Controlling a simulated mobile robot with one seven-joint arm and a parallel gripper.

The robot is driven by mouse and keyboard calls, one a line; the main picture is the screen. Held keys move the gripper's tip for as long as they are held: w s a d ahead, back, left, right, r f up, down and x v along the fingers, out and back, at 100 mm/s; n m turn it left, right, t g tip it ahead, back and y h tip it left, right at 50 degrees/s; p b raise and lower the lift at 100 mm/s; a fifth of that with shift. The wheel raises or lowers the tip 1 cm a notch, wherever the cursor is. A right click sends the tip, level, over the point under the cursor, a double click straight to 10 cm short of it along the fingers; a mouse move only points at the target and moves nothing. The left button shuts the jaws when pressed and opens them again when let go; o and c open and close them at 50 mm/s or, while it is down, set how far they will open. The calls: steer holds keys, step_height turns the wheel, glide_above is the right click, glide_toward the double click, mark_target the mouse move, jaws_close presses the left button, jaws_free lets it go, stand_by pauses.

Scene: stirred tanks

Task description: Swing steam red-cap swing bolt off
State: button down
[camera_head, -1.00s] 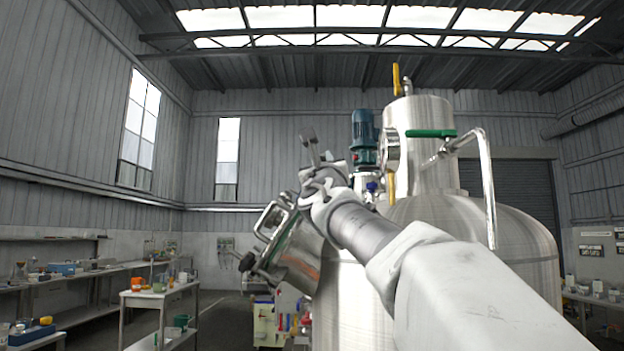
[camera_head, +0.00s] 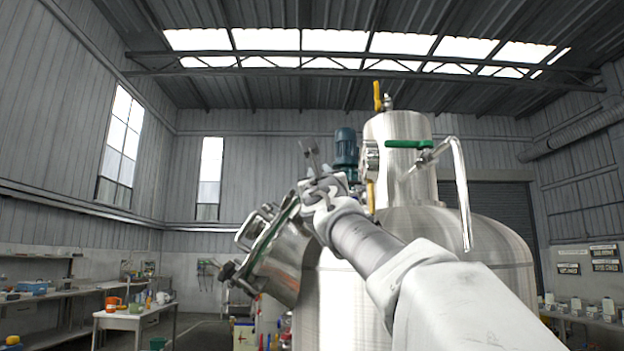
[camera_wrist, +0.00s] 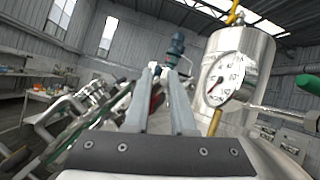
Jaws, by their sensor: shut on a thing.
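My gripper (camera_head: 312,158) is at the upper right of the tilted round manway (camera_head: 268,240) on the steel tank's left side. In the wrist view its two fingers (camera_wrist: 162,85) come close together. A small reddish bit (camera_wrist: 157,90) shows between them, probably part of the red-cap swing bolt. The gripper is shut on it, but the fingers hide most of it. The manway's clamps and rim (camera_wrist: 85,110) lie left of the fingers in the wrist view. Which other bolts are fastened is too small to tell.
A pressure gauge (camera_wrist: 225,78) stands close right of the fingers. A blue-green motor (camera_head: 346,148) is behind the gripper. A green-handled pipe (camera_head: 408,144) and the tank dome (camera_head: 450,225) lie to the right. A bench (camera_head: 130,318) stands far left.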

steer(key=shift+w+d+f, duration=0.15)
steer(key=shift+w+f, duration=0.05)
steer(key=shift+f, duration=0.05)
steer(key=c, duration=0.9)
jaws_free()
steer(key=shift+d, duration=0.1)
steer(key=shift+f, duration=0.15)
steer(key=b+v, duration=0.5)
steer(key=v, duration=1.2)
steer(key=shift+s+r, duration=0.3)
steer(key=shift+s, duration=0.1)
